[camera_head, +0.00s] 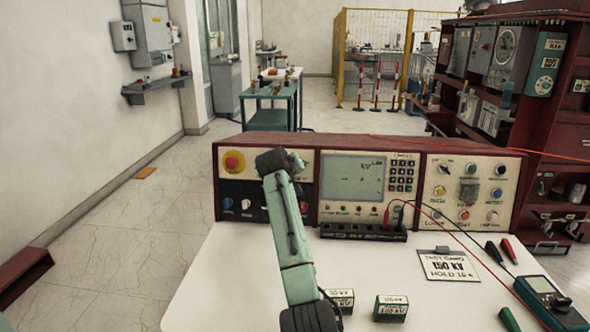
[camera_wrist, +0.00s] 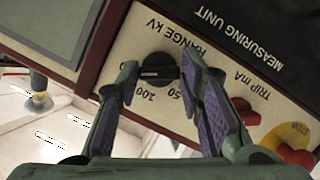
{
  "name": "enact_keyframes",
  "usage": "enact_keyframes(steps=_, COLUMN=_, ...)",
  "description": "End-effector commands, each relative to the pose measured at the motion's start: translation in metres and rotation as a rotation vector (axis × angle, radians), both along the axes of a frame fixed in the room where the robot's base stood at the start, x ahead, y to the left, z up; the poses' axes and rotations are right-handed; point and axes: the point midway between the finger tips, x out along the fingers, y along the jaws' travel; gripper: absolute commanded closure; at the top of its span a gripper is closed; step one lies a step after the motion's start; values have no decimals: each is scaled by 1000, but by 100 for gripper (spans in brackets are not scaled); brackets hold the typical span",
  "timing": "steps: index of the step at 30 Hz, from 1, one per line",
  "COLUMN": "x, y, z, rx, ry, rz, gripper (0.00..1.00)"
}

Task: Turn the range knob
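The range knob (camera_wrist: 157,69) is a black round knob on a cream panel in the wrist view. Its label reads RANGE kV, with 50 and 100 printed beside it; the text appears upside down. My gripper (camera_wrist: 160,73) is open, with one finger on each side of the knob. Whether the pads touch the knob I cannot tell. In the head view my arm reaches up to the red console (camera_head: 370,146), but my gripper and the range knob cannot be made out there.
In the wrist view a red TRIP mA knob (camera_wrist: 246,111) and a red STOP control (camera_wrist: 297,156) lie to the right. In the head view, a clipboard (camera_head: 448,265), a multimeter (camera_head: 548,299) and probes with cables lie on the white table (camera_head: 225,280).

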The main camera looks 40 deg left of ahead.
Motion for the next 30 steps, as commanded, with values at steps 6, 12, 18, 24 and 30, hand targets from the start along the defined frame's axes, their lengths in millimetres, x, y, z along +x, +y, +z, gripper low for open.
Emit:
enact_keyframes(steps=6, x=0, y=0, z=0, rx=0, ry=-2, rz=0, gripper=49)
enact_keyframes(steps=12, x=0, y=0, z=1, rx=-1, ry=-3, rz=1, gripper=48)
enact_keyframes(steps=18, x=-3, y=-1, z=3, rx=0, ry=-4, rz=1, gripper=48)
enact_keyframes(steps=24, x=-24, y=-10, z=15, rx=2, ry=-5, rz=1, gripper=48)
enact_keyframes(steps=30, x=-59, y=-24, z=34, rx=2, ry=-5, rz=3, gripper=48)
